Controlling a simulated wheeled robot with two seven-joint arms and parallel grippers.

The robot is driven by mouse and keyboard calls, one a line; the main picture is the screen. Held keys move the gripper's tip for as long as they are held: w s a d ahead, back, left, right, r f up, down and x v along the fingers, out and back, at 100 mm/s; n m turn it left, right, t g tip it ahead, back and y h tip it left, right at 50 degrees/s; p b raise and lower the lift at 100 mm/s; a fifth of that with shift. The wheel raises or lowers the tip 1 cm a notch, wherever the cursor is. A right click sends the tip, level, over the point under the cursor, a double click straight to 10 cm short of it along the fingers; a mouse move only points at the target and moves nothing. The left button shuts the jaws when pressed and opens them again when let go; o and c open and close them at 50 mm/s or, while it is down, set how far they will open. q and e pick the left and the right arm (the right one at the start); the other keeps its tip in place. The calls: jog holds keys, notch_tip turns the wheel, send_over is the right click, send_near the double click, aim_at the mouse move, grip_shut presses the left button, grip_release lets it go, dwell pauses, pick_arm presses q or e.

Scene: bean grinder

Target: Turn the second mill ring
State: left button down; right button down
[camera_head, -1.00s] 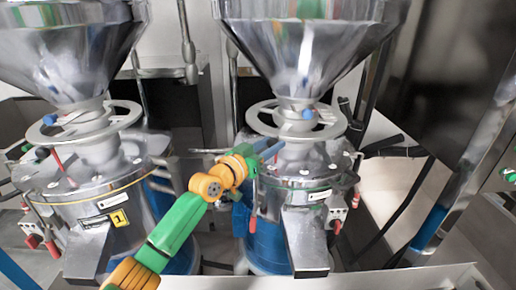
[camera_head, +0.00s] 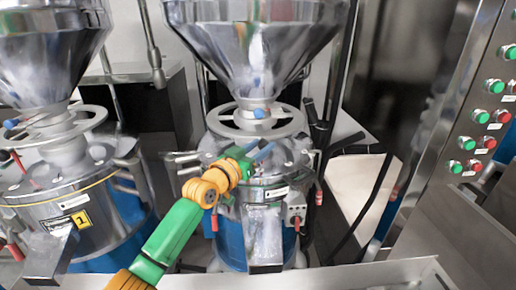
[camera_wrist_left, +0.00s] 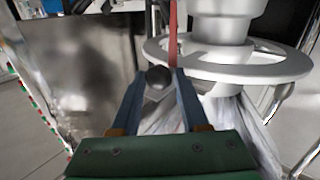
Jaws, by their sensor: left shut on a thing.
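The second mill is the right one in the head view. Its pale mill ring (camera_head: 255,133) circles the neck under the metal hopper (camera_head: 250,50). My left gripper (camera_head: 263,152) is at the front of this ring, just below its rim. In the left wrist view the ring (camera_wrist_left: 285,70) lies to the right of and beyond my left gripper (camera_wrist_left: 160,85). Its blue fingers are shut on a dark round knob (camera_wrist_left: 158,77). I cannot tell how the knob joins the ring. A red rod (camera_wrist_left: 173,35) stands behind the knob. My right gripper is not in view.
The first mill (camera_head: 75,190), with a yellow label, stands at the left. A control panel (camera_head: 485,110) with green and red buttons is at the right. Black hoses (camera_head: 350,145) hang right of the second mill. A metal outlet chute (camera_head: 264,235) stands below my left gripper.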

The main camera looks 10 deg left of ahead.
pick_arm(q)
jog(key=shift+r, duration=0.15)
jog(key=c, duration=0.7)
grip_release()
jog(key=shift+d, duration=0.1)
jog(key=shift+o, duration=0.8)
jog(key=shift+w+d, duration=0.15)
jog(key=b+v, duration=0.1)
jog(key=v, duration=0.6)
